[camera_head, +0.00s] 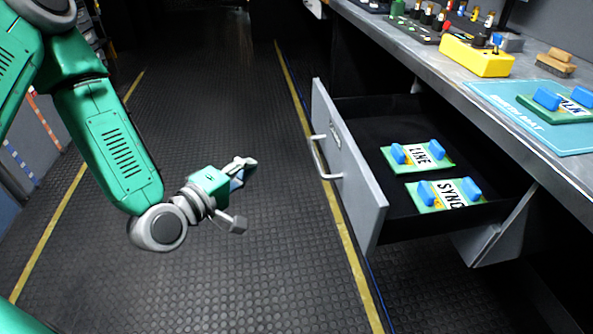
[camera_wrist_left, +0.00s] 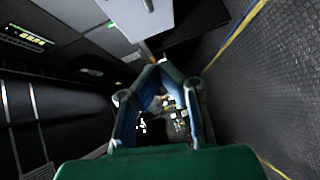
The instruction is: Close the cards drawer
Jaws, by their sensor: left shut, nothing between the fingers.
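The cards drawer (camera_head: 345,165) stands pulled out below the workbench, with a grey front and a black inside. Its bar handle (camera_head: 322,158) faces left. Two green cards with blue grips lie in it, a LINE card (camera_head: 418,157) and a SYNC-like card (camera_head: 445,194). My left gripper (camera_head: 248,168) is to the left of the drawer front, apart from the handle, over the aisle floor. It is shut and empty. Its fingers also show in the left wrist view (camera_wrist_left: 160,75). My right gripper is not in view.
The workbench (camera_head: 440,62) runs along the right, with a yellow box (camera_head: 477,55), a brush (camera_head: 555,63) and a blue mat (camera_head: 515,122) bearing another green card (camera_head: 560,107). The aisle floor (camera_head: 220,100) left of the drawer is clear.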

